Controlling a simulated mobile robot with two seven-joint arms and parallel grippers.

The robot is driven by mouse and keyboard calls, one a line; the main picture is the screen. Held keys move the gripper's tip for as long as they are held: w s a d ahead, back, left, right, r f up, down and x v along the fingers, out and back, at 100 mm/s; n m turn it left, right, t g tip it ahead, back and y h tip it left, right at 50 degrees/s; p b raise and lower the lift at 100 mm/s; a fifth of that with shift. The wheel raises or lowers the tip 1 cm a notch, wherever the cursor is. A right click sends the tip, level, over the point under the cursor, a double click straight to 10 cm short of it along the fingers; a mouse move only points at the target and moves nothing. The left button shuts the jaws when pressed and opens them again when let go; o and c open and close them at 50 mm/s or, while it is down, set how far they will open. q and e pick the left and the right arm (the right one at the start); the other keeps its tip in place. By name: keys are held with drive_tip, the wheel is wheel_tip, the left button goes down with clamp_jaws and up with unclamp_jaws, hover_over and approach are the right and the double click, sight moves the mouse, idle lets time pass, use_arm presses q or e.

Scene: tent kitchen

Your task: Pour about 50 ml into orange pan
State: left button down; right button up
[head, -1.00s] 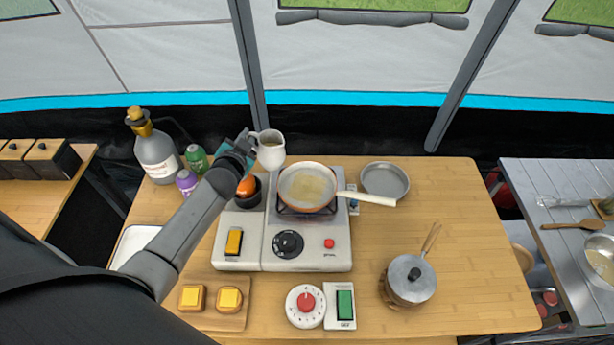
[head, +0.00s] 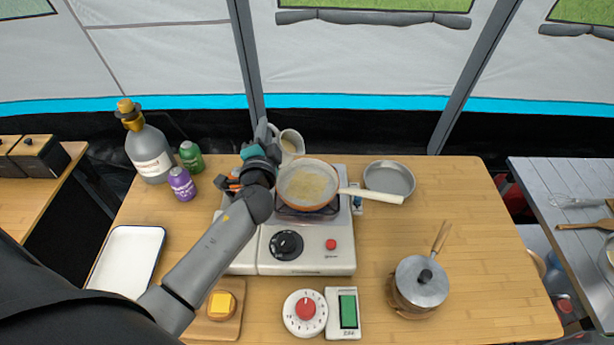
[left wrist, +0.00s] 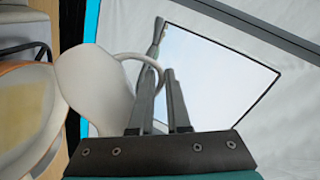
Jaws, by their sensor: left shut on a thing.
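The orange pan (head: 308,186) sits on the stove burner, with a yellowish layer inside and its pale handle pointing right. It also shows at the left edge of the left wrist view (left wrist: 25,110). My left gripper (head: 268,135) is just beyond the pan's upper left, shut on the handle of a white jug (head: 291,143). In the left wrist view the fingers (left wrist: 161,95) close at the handle of the jug (left wrist: 92,92), which looks tilted toward the pan. The jug's contents are hidden. My right gripper is not in view.
The stove (head: 305,250) stands mid-table. A large bottle (head: 150,155), a green bottle (head: 191,157) and a purple bottle (head: 182,184) stand at left. An empty metal pan (head: 390,179) and a lidded pot (head: 420,283) are at right. The table's right side is clear.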

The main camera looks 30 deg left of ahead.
sight(279, 138)
use_arm(q)
drive_tip(key=shift+d+m+b, duration=0.45)
drive_tip(key=shift+m+b, duration=0.05)
drive_tip(key=shift+b, duration=0.05)
drive_tip(key=shift+d+r+m+t+y, duration=0.3)
drive_tip(key=shift+m+t, duration=0.1)
drive_tip(key=shift+t, duration=0.1)
drive_tip(key=shift+d+f+m+b, duration=0.15)
drive_tip(key=shift+m+b, duration=0.15)
drive_tip(key=shift+b, duration=0.2)
drive_tip(key=shift+d+f+m+t+b, duration=0.25)
drive_tip(key=shift+d+m+t+b, duration=0.35)
drive_tip(key=shift+m+b, duration=0.35)
drive_tip(key=shift+d+f+m, duration=0.1)
drive_tip(key=shift+d+m, duration=0.05)
drive_tip(key=shift+m, duration=0.1)
drive_tip(key=shift+s+d+r+m+t, duration=0.1)
drive_tip(key=shift+d+r+m+t, duration=0.2)
drive_tip(key=shift+m, duration=0.25)
drive_tip(key=shift+d+r+m+t, duration=0.15)
drive_tip(key=shift+d+m+t, duration=0.2)
drive_tip(key=shift+m, duration=0.2)
idle(0.3)
